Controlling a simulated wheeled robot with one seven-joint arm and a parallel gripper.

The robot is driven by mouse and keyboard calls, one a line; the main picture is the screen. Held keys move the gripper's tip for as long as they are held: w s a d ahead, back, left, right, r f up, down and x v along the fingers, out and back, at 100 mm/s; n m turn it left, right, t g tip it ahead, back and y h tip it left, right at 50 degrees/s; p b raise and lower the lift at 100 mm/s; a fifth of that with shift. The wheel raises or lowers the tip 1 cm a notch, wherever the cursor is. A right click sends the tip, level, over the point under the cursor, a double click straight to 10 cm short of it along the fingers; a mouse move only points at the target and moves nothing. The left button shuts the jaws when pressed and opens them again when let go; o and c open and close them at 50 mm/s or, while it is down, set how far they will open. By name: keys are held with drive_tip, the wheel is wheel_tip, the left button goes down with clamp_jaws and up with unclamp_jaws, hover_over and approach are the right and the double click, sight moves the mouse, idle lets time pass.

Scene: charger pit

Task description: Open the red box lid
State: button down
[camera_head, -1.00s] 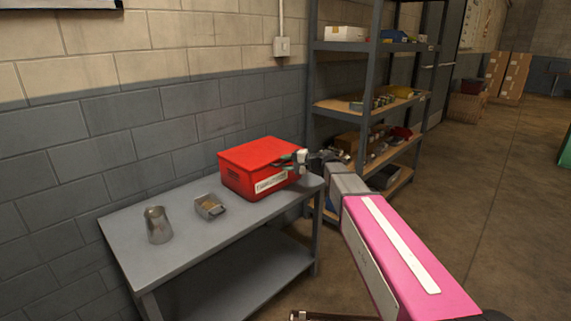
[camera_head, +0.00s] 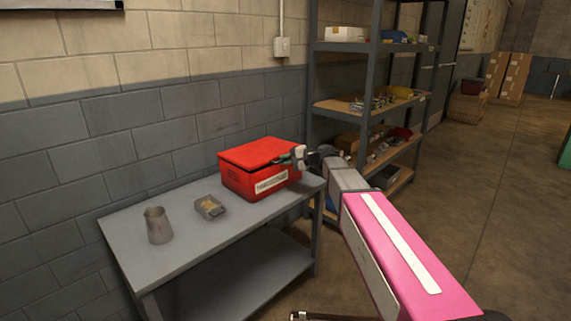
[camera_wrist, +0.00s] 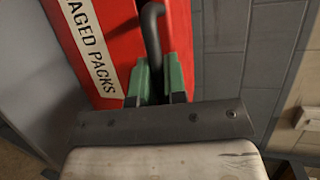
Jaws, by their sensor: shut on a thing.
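The red box (camera_head: 250,182) stands at the right end of the grey table, with a white lettered label on its front. Its red lid (camera_head: 258,151) lies over the top; a thin dark line shows under its edge, and I cannot tell if it is slightly raised. My gripper (camera_head: 288,158) is at the lid's right front edge. In the wrist view, its green fingers (camera_wrist: 158,84) are shut on a dark curved handle (camera_wrist: 152,35) against the red box. The lower part of the handle is hidden between the fingers.
On the grey table (camera_head: 180,240) stand a metal jug (camera_head: 158,225) and a small metal tray (camera_head: 209,207), left of the box. A block wall is behind. A metal shelf (camera_head: 372,80) with goods stands close on the right. Open floor lies further right.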

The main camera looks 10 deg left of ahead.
drive_tip(key=w+a+r+m+g+h, duration=0.1)
drive_tip(key=w+a+r+h, duration=0.15)
drive_tip(key=r, duration=0.45)
drive_tip(key=w+a+r+g+h, duration=0.2)
drive_tip(key=a+r, duration=0.1)
drive_tip(key=r, duration=0.3)
drive_tip(key=w+a+r+m+g+h, duration=0.1)
drive_tip(key=w+a+r+h, duration=0.2)
drive_tip(key=r, duration=0.4)
drive_tip(key=shift+g+h, duration=0.45)
drive_tip(key=shift+g, duration=0.05)
drive_tip(key=shift+w+a+r, duration=0.75)
drive_tip(key=shift+w+a, duration=1.55)
drive_tip(key=shift+a, duration=0.85)
drive_tip(key=shift+w+a+r, duration=0.75)
drive_tip(key=shift+w+a, duration=1.6)
drive_tip(key=shift+a, duration=0.8)
drive_tip(key=shift+w+a+r, duration=0.75)
drive_tip(key=shift+w+a, duration=1.55)
drive_tip(key=shift+a, duration=0.85)
drive_tip(key=c, duration=1.2)
unclamp_jaws()
drive_tip(key=shift+s+f, duration=0.1)
drive_tip(key=shift+d, duration=0.1)
